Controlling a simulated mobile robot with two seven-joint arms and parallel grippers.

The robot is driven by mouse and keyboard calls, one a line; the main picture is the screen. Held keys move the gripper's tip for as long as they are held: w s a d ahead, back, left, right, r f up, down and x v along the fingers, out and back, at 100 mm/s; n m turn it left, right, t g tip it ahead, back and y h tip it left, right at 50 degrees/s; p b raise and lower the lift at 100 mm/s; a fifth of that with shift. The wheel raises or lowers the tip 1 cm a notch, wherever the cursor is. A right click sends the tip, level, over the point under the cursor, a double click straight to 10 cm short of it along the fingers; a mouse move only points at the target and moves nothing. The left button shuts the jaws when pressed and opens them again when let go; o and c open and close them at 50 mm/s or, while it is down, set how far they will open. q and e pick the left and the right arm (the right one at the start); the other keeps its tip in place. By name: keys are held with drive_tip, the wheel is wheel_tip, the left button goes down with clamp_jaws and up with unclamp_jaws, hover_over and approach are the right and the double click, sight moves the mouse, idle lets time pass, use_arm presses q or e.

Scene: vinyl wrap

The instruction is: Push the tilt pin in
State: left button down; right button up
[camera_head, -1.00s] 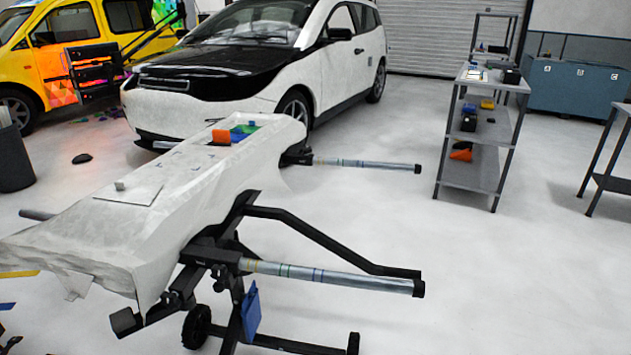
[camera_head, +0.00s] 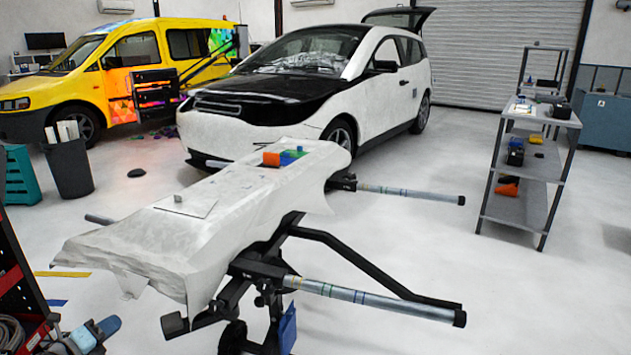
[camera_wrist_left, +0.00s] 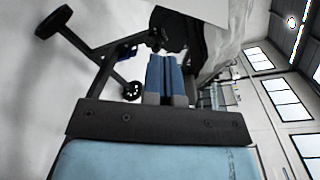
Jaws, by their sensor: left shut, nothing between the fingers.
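My left gripper (camera_head: 108,326) shows at the bottom left of the head view, low and left of the work stand. In the left wrist view its two blue fingers (camera_wrist_left: 166,78) are together with nothing between them. The black tilt joint (camera_head: 262,268) of the stand is under the near end of the draped white panel (camera_head: 150,245). Small dark knobs show around this joint, but I cannot tell which is the tilt pin. The left wrist view shows dark stand parts (camera_wrist_left: 170,28) beyond the fingertips; the gap between is hard to judge. My right gripper is not in view.
Padded tubes (camera_head: 375,300) stick out right from the stand, and a blue tag (camera_head: 287,328) hangs below. A red-black cart (camera_head: 18,290) is at the left edge. A grey shelf (camera_head: 525,170) stands right. The floor between stand and shelf is clear.

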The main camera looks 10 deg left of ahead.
use_arm(q)
drive_tip(key=w+a+r+m, duration=0.1)
drive_tip(key=a+r+m, duration=0.1)
drive_tip(key=a+r, duration=0.4)
drive_tip(key=s+d+n+g+h, duration=0.1)
drive_tip(key=s+d+n+h, duration=0.15)
drive_tip(key=d, duration=0.95)
drive_tip(key=s+d+n+g+h, duration=0.1)
drive_tip(key=s+d+n, duration=0.25)
drive_tip(key=d, duration=0.85)
drive_tip(key=s+d+r+n+g+h, duration=0.2)
drive_tip(key=s+d+n, duration=0.3)
drive_tip(key=s+d, duration=0.5)
drive_tip(key=s+d+r+n+g+h, duration=0.15)
drive_tip(key=s+d+n, duration=0.45)
drive_tip(key=d, duration=0.7)
drive_tip(key=w+d+r+n+t+y, duration=0.1)
drive_tip(key=w+d+r+n+t, duration=0.2)
drive_tip(key=d+r+n+t, duration=0.45)
drive_tip(key=s+a+r+n+g+y+p, duration=0.1)
drive_tip(key=s+a+r+g+y+p, duration=0.3)
drive_tip(key=p, duration=3.5)
wheel_tip(320, 180, up, 5)
drive_tip(key=a+g+y, duration=0.2)
drive_tip(key=g, duration=0.1)
drive_tip(key=shift+a, duration=0.2)
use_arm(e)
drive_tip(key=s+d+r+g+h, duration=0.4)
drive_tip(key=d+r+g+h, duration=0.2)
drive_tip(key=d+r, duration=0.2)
